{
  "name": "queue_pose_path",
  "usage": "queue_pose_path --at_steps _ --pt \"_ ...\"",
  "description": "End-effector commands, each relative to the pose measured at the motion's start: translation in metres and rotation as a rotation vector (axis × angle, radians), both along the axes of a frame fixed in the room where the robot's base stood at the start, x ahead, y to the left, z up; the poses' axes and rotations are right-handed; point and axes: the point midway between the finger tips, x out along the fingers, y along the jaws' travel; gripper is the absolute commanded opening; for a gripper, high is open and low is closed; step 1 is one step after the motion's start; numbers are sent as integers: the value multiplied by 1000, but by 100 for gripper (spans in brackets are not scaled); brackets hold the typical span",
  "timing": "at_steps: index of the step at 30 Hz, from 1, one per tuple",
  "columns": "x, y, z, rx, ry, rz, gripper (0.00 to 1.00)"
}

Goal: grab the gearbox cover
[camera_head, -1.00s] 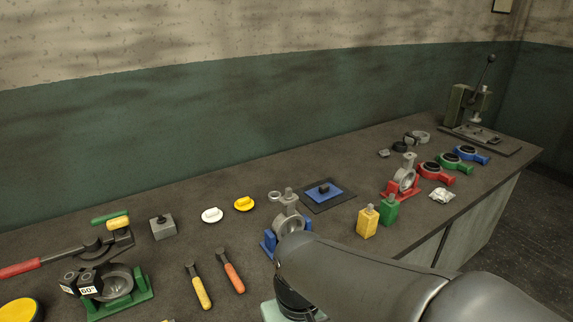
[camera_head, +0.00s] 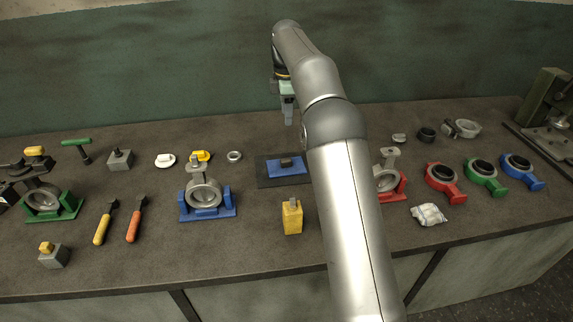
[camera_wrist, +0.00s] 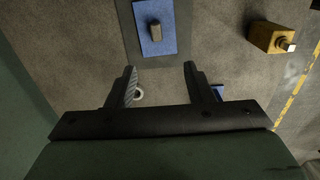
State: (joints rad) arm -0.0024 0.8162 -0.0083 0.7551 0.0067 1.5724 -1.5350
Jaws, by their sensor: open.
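I cannot tell for sure which piece is the gearbox cover. A small dark block (camera_head: 287,162) lies on a blue pad (camera_head: 297,172) on a dark mat (camera_head: 264,173) mid-bench. The block also shows in the wrist view (camera_wrist: 156,31), with the blue pad (camera_wrist: 145,46) around it, beyond my fingertips. My gripper (camera_head: 288,117) hangs above the bench behind the mat, pointing down. In the wrist view my gripper (camera_wrist: 160,68) has its fingers wide apart, with nothing between them but bench far below.
A blue holder with a grey casting (camera_head: 204,195) stands left of the mat; a yellow block (camera_head: 292,217) stands in front. A grey ring (camera_head: 234,156), yellow knob (camera_head: 201,156) and white knob (camera_head: 165,160) lie left. My arm hides part of a red holder (camera_head: 393,190).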

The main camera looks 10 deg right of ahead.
Motion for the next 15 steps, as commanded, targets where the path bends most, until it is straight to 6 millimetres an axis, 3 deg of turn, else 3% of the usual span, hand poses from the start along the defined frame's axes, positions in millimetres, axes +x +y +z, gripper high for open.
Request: queue_pose_path --at_steps 5,15 --pt "8 0 -17 -1 2 50 47" --pt "7 0 -88 -1 2 47 47"
